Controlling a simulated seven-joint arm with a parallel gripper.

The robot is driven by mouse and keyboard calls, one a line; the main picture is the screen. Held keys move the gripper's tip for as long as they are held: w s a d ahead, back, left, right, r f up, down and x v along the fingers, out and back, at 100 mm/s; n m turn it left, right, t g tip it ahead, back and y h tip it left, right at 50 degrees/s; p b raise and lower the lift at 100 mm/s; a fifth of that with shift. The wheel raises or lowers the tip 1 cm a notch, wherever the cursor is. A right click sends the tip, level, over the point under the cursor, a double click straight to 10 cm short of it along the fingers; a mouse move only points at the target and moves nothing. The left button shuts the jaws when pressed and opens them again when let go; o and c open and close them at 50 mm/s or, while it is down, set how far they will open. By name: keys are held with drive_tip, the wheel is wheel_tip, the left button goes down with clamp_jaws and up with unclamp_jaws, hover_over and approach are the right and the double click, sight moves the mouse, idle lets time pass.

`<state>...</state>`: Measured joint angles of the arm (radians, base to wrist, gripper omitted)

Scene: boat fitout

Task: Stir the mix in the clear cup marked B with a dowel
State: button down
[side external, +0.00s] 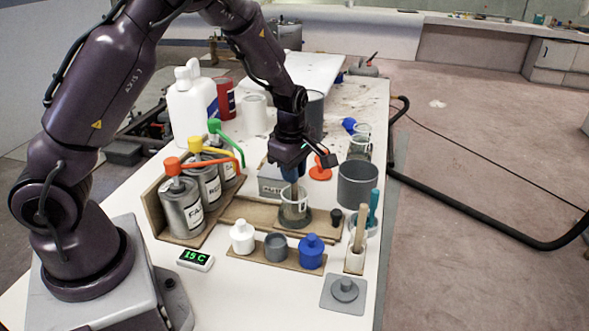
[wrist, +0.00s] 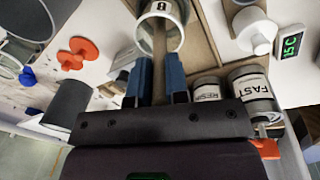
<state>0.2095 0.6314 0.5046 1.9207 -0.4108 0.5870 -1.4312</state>
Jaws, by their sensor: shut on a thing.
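My gripper (side external: 293,172) is over the middle of the bench, its blue fingers pointing down and shut on a wooden dowel (side external: 295,189). The dowel hangs roughly upright with its lower part inside a clear cup (side external: 303,212). In the wrist view the dowel (wrist: 159,45) runs from between the fingers (wrist: 159,80) into the open mouth of the clear cup (wrist: 175,38). A dark mark on a white label shows at the cup's edge, but I cannot read it surely. The mix and the dowel's tip are hard to make out.
Pump cans (side external: 184,208) stand left in a wooden frame. White (side external: 242,238) and blue (side external: 311,252) bottles stand in front of the cup. A grey pot (side external: 357,185) and a holder with another dowel (side external: 361,228) stand right. A display (side external: 195,260) reads 15 C.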

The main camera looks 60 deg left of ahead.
drive_tip(key=shift+s+d+r, duration=0.1)
drive_tip(key=shift+r, duration=1.2)
drive_tip(key=shift+s+d+r, duration=0.1)
drive_tip(key=shift+d+r, duration=0.05)
drive_tip(key=shift+r, duration=1.2)
drive_tip(key=shift+s+d+r, duration=0.1)
drive_tip(key=shift+r, duration=1.2)
